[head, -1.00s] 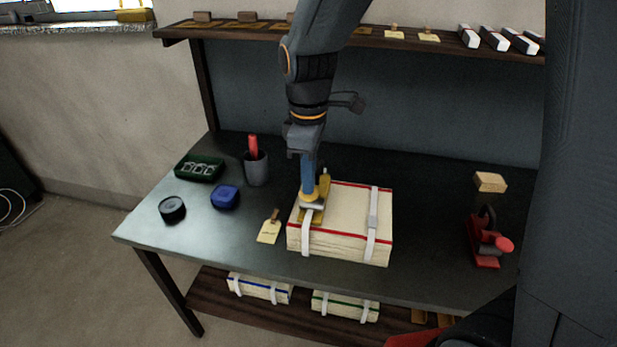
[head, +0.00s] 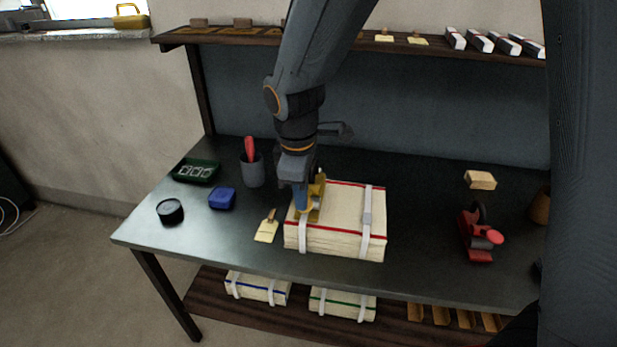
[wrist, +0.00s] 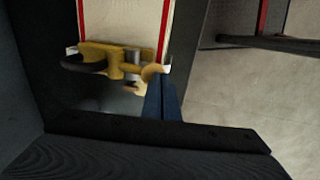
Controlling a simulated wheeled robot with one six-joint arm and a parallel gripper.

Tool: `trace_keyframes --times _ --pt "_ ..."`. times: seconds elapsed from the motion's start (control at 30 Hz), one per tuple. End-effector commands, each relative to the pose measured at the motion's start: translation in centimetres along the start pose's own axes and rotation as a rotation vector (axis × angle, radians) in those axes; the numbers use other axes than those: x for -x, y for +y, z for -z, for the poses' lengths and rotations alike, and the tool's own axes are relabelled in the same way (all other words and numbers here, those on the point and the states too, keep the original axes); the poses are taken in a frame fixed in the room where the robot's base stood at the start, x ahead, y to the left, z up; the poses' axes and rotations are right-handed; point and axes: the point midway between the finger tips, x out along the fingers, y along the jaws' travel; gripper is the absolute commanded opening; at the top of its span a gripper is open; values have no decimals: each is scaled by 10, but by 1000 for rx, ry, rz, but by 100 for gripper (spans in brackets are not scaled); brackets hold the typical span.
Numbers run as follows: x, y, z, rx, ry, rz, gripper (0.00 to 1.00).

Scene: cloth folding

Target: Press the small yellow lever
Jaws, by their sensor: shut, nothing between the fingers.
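The yellow lever device (head: 317,197) sits on the left strap of a cream cloth bundle with red edge lines (head: 345,213). In the wrist view the yellow lever device (wrist: 125,62) shows a long plate, a dark curved part and a small rounded tab at its right end. My gripper (head: 301,207) is shut and empty, its blue fingers pointing down at the left side of the device. In the wrist view my gripper's fingertips (wrist: 160,82) are right by the rounded tab; I cannot tell whether they touch it.
A cream tag (head: 266,231) lies left of the bundle. A blue box (head: 222,198), black round tin (head: 170,211), green tray (head: 195,170) and grey cup (head: 253,171) stand farther left. A red tool (head: 480,238) and wooden block (head: 480,180) are at right. The table's front edge is clear.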

Motion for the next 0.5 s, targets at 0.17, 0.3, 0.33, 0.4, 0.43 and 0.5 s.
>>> trace_keyframes --times 0.17,0.3,0.33,0.4,0.43,0.5 --pt "-6 -4 0 -1 0 1 0" --pt "-5 -4 0 -1 0 1 0" --pt "-5 -4 0 -1 0 1 0" --pt "-4 -4 0 -1 0 1 0" --pt "-3 -4 -1 -1 -1 1 0" --pt "0 -3 -1 -1 -1 1 0"
